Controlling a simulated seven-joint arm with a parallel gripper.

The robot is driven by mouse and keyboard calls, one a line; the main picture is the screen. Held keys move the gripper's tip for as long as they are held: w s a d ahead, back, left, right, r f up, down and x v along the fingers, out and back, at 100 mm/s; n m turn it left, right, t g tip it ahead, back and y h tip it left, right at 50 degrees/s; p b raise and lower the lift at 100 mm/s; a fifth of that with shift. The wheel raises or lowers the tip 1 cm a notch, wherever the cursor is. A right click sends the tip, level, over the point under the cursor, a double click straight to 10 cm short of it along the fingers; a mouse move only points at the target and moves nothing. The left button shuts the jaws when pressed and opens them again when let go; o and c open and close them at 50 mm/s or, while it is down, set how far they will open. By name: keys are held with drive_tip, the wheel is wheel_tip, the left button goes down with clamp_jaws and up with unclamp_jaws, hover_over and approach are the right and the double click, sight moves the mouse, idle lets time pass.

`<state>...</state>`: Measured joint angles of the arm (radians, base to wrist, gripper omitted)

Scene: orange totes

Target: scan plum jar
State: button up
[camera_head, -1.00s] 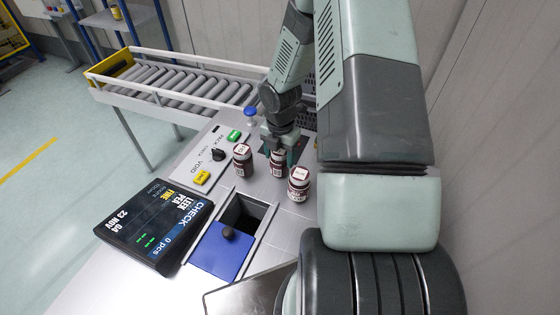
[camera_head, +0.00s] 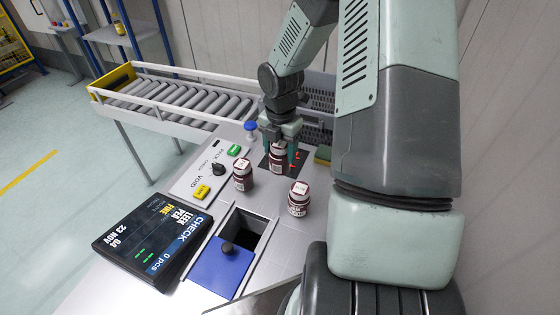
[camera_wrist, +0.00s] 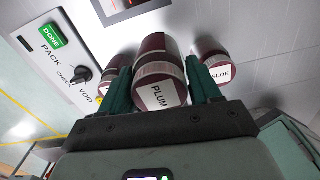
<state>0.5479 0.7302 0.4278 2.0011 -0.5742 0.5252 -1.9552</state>
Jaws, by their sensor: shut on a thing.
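In the head view my gripper (camera_head: 280,143) is shut on this jar (camera_head: 278,158), at the near left edge of a dark scan window (camera_head: 291,161) with red light marks. Whether the jar touches the surface I cannot tell. The check screen (camera_head: 153,238) reads "0 pcs", "LEEK PEA", "FINE" and a date.
Two similar jars stand close by: one at left (camera_head: 243,175), and one at right (camera_head: 298,199), labelled SLOE in the wrist view (camera_wrist: 214,62). A button panel (camera_head: 209,172), an open chute with a blue cover (camera_head: 221,268) and a roller conveyor (camera_head: 180,98) surround them.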

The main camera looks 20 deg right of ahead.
drive_tip(key=shift+w+d+r, duration=0.15)
drive_tip(key=shift+w+r, duration=0.25)
drive_tip(key=shift+r, duration=0.1)
drive_tip(key=shift+w+d+r, duration=0.15)
drive_tip(key=shift+w+r, duration=0.2)
drive_tip(key=shift+r, duration=0.15)
drive_tip(key=w+d+r, duration=0.2)
drive_tip(key=w+d, duration=0.3)
drive_tip(key=w, duration=0.4)
wheel_tip(320, 180, down, 8)
drive_tip(key=shift+f, duration=0.25)
drive_tip(key=shift+s+r, duration=0.1)
drive_tip(key=shift+r, duration=2.2)
